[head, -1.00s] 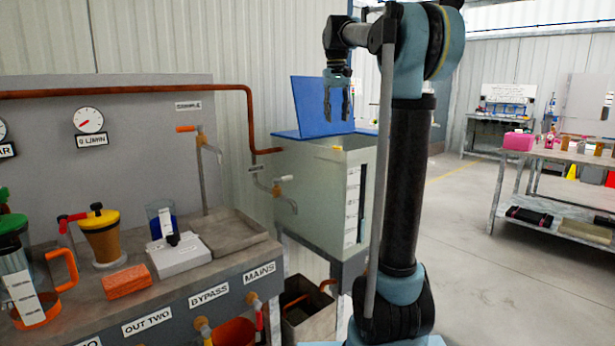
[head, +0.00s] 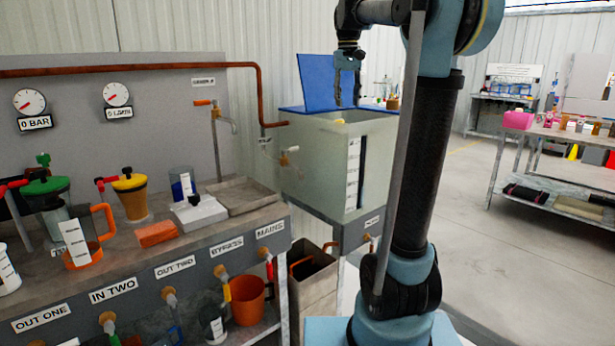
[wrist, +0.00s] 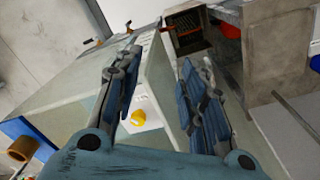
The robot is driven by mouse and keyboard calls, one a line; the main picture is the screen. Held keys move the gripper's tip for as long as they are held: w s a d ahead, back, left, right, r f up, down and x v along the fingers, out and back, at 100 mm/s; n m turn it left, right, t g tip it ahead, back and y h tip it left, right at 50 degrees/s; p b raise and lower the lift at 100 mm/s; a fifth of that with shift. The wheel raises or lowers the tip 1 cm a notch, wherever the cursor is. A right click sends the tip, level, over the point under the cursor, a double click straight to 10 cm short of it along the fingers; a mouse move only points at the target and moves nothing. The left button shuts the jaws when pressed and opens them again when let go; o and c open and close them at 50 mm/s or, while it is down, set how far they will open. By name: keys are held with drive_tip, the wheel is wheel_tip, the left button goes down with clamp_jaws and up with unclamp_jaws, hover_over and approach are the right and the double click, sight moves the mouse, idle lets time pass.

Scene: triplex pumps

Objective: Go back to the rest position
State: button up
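My gripper (head: 346,88) hangs fingers-down above the clear tank (head: 330,165) in the head view. In the wrist view my gripper (wrist: 160,105) has its two fingers spread well apart, with nothing held between them. A yellow object (wrist: 138,117) shows inside or at the tank, beyond the gap between the fingers. The blue lid (head: 325,82) stands raised at the back of the tank. My arm blocks the tank's right edge in the head view.
A bench on the left carries a yellow-topped vessel (head: 131,196), a green-topped vessel (head: 47,190), an orange block (head: 157,234) and a white scale-like box (head: 200,214). Shelves (head: 550,195) stand at the right. Floor (head: 480,265) between is clear.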

drive_tip(key=s+d+f+t, duration=0.1)
drive_tip(key=s+d+f, duration=0.1)
drive_tip(key=s+f, duration=1.4)
drive_tip(key=s+d+f+t, duration=0.1)
drive_tip(key=s+d+f, duration=0.2)
drive_tip(key=s+f, duration=1.3)
wheel_tip(320, 180, down, 6)
drive_tip(key=shift+s+d+r+m, duration=0.1)
drive_tip(key=shift+s+d+m, duration=0.1)
drive_tip(key=shift+s+m, duration=0.15)
drive_tip(key=shift+w+f, duration=0.25)
drive_tip(key=shift+w, duration=0.25)
